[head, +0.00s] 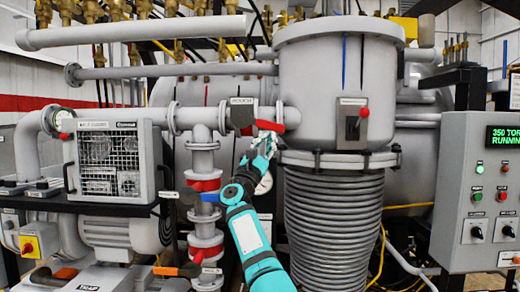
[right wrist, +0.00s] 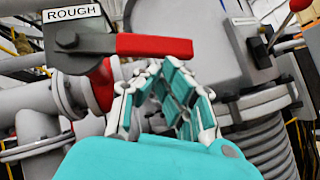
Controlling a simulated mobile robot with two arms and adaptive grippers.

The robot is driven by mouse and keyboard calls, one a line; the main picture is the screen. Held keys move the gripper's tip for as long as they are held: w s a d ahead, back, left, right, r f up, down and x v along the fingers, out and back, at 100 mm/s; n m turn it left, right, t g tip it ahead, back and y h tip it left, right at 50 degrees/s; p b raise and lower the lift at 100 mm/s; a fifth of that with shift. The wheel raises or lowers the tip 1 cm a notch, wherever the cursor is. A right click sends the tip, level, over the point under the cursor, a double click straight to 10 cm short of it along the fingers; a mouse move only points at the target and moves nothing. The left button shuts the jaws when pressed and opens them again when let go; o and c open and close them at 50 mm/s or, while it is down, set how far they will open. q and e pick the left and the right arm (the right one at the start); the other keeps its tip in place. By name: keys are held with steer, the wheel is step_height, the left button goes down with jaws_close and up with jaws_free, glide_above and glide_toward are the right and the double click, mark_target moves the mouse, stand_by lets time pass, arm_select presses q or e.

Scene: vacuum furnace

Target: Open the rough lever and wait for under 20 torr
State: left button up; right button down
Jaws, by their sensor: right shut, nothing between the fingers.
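The rough lever (right wrist: 155,46) is a red handle on a dark valve box (right wrist: 75,42) labelled ROUGH. In the right wrist view it lies roughly horizontal, pointing right. In the head view the lever (head: 270,126) shows at the pipe left of the large grey chamber. My right gripper (right wrist: 160,75) is shut and empty. Its fingertips are just below the lever; I cannot tell if they touch it. In the head view my right gripper (head: 264,142) partly overlaps the lever. The pressure display (head: 505,137) reads 350 TOR, cut off by the picture edge, and RUNNING. My left gripper is not in view.
The grey chamber (head: 335,75) with a black switch box (head: 352,123) and ribbed column (head: 335,220) stands right of my gripper. A pipe stack with red and blue handles (head: 205,185) is at left. The control panel (head: 480,225) is at far right.

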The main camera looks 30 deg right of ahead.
steer(key=shift+s+d+r, duration=0.3)
steer(key=shift+d+r, duration=0.4)
steer(key=shift+r, duration=0.25)
steer(key=v, duration=1.2)
stand_by(0.4)
